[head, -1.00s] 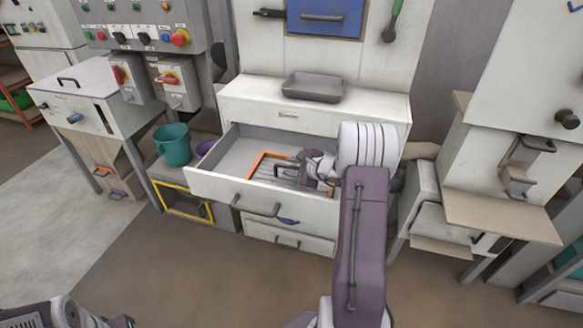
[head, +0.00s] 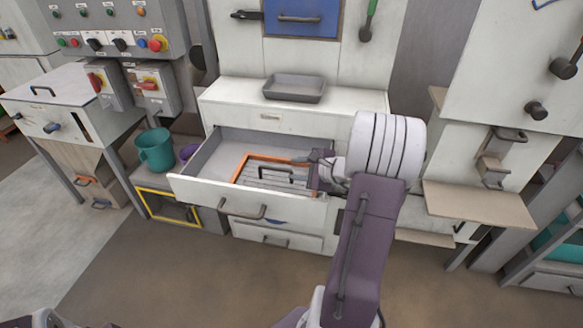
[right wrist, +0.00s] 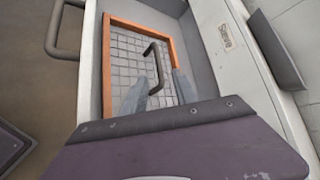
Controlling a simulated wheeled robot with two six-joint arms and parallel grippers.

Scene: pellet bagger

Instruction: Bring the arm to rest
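My right arm reaches over the open drawer (head: 195,186) of the white cabinet. My right gripper (head: 318,170) is above the drawer's right part, beside an orange-framed grid (head: 240,168) lying inside. In the right wrist view my right gripper (right wrist: 160,92) is open, its two grey fingers apart with nothing held. The grid's dark handle (right wrist: 156,62) shows beyond and between the fingers in that view; I cannot tell the exact gap. My left gripper is out of view; only a bit of my left arm shows at the bottom left.
A grey tray (head: 294,88) stands on the cabinet top. A teal bucket (head: 155,150) and a purple bowl (head: 188,151) stand left of the drawer. A beige shelf (head: 478,204) juts out on the right. The floor in front is clear.

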